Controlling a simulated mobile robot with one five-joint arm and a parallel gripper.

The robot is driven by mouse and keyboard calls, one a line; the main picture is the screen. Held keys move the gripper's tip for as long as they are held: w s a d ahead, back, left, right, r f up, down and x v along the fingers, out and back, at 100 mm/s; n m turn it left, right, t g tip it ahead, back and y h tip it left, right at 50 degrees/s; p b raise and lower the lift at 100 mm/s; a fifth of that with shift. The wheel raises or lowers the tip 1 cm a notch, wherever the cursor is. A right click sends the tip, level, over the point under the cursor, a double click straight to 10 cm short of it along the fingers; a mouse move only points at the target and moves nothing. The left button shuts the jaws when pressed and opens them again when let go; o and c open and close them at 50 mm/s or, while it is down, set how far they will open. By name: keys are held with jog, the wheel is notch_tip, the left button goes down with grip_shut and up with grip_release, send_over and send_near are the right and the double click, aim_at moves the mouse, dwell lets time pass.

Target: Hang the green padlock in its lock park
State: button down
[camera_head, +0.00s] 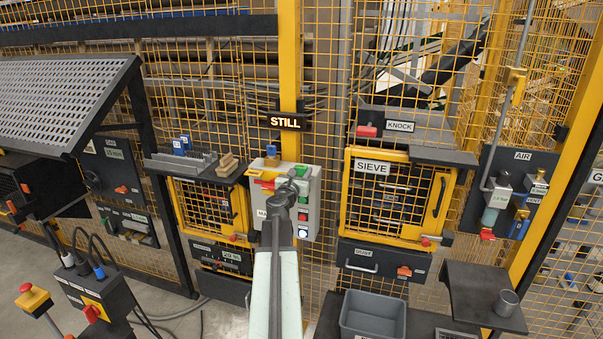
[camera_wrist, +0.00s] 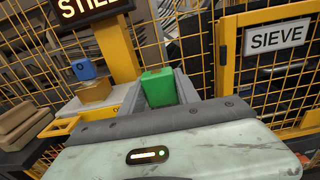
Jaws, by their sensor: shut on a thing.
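The green padlock (camera_wrist: 159,87) is a bright green block between the fingers of my gripper (camera_wrist: 163,96) in the wrist view. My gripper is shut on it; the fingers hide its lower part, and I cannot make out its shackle. In the head view the green padlock (camera_head: 301,170) shows just beyond my gripper (camera_head: 292,186), in front of the upper part of a grey control box (camera_head: 312,185). I cannot tell whether it touches the box. I cannot pick out a labelled lock park in either view.
A blue-topped item (camera_wrist: 85,69) stands over a brass-coloured block (camera_wrist: 95,91) left of the padlock. The yellow SIEVE door (camera_head: 349,195) is to the right. A shelf (camera_head: 160,164) with wooden blocks (camera_head: 228,165) is to the left. The STILL sign (camera_head: 285,121) hangs above on a yellow post.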

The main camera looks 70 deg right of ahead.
jog(key=shift+f+b, duration=0.45)
jog(key=shift+f, duration=0.1)
jog(key=c, duration=0.8)
grip_release()
jog(key=a, duration=0.7)
jog(key=shift+s+a, duration=0.2)
jog(key=shift+a, duration=0.2)
